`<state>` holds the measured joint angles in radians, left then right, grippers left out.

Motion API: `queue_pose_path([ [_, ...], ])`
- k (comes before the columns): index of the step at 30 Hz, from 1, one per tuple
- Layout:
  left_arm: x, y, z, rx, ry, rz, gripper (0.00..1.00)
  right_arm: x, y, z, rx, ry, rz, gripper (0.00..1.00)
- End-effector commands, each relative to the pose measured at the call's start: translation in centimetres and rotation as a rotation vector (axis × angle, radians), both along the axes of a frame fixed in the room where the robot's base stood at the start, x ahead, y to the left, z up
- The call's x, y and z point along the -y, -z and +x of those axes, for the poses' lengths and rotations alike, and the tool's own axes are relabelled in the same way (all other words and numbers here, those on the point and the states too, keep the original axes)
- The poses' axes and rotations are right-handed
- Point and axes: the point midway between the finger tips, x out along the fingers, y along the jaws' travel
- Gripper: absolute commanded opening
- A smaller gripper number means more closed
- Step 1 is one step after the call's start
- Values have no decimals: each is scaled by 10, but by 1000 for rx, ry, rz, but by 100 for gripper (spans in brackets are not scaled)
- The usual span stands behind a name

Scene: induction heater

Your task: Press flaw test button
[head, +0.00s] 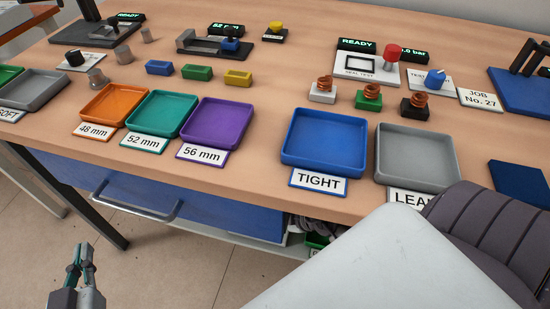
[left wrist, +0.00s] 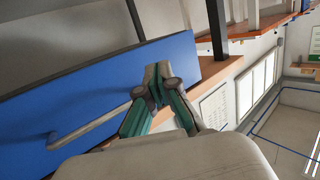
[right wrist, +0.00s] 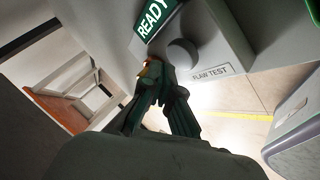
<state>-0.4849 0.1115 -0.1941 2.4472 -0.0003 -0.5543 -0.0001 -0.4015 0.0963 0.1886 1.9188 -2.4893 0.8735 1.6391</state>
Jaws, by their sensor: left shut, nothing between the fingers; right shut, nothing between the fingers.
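In the right wrist view, a grey panel carries a label reading FLAW TEST (right wrist: 212,72). A round grey button (right wrist: 182,54) sits beside the label, and a green READY display (right wrist: 155,20) is above it. My right gripper (right wrist: 163,78) is shut and empty, its fingertips just below the button in the picture. I cannot tell whether they touch it. The head view does not show this panel or my right gripper. My left gripper (head: 80,255) is shut and empty, low in front of the bench; it also shows in the left wrist view (left wrist: 158,82).
The wooden bench (head: 250,90) holds several trays, including a blue TIGHT tray (head: 325,140) and a grey LEAK tray (head: 420,155). A drawer handle (head: 135,212) juts out near my left gripper.

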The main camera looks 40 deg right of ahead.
Motion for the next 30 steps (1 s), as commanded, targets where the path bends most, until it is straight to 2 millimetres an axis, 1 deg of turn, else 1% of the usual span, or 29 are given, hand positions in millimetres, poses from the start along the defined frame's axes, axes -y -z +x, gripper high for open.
queue_pose_path([
  [17,0,0,0,-7,0,2,0,0,0,0,0,0,0,0],
  [30,-5,20,-7,-124,-9,30,0,0,7,0,0,1,1,0],
])
